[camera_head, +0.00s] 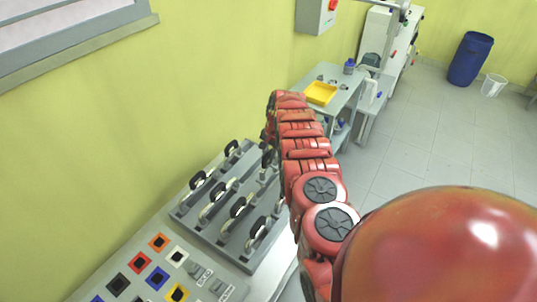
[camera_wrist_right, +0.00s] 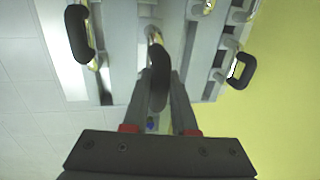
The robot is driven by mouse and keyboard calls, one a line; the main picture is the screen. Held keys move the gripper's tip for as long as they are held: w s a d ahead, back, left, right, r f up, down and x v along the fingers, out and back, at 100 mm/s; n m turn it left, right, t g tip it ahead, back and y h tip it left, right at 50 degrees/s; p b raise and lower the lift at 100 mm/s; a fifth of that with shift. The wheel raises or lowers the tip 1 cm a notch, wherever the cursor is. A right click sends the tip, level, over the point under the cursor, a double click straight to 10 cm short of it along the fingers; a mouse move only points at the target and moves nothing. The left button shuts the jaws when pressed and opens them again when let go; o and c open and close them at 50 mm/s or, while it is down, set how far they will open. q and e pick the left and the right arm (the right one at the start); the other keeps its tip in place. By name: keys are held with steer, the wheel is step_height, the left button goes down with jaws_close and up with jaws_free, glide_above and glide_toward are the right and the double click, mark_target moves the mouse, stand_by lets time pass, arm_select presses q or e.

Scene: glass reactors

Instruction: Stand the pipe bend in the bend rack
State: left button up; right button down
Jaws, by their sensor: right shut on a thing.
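In the right wrist view, my right gripper (camera_wrist_right: 160,88) is shut on the black curved part of a pipe bend (camera_wrist_right: 157,65), with a finger on each side. The bend is in line with the grey bend rack (camera_wrist_right: 120,60); I cannot tell whether its lower end is seated. In the head view, the bend rack (camera_head: 245,250) sits at the lower left and holds several similar bends with black curved tops. My red right arm reaches over its right side and hides part of it, and the right gripper is mostly hidden behind the arm. My left gripper is not in view.
Other bends stand close by, one (camera_wrist_right: 77,35) on the left and one (camera_wrist_right: 241,70) on the right in the wrist view. A panel of coloured square sockets (camera_head: 139,262) lies in front of the rack. A yellow tray (camera_head: 320,93) is on a table behind.

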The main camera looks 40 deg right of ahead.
steer(key=shift+f+b, duration=1.05)
steer(key=shift+f, duration=0.5)
steer(key=shift+f+b, duration=1.8)
steer(key=shift+b, duration=0.1)
steer(key=shift+s+f+b, duration=0.1)
steer(key=shift+f+b, duration=0.15)
steer(key=shift+b, duration=0.1)
steer(key=c, duration=0.6)
jaws_free()
steer(key=shift+c, duration=0.2)
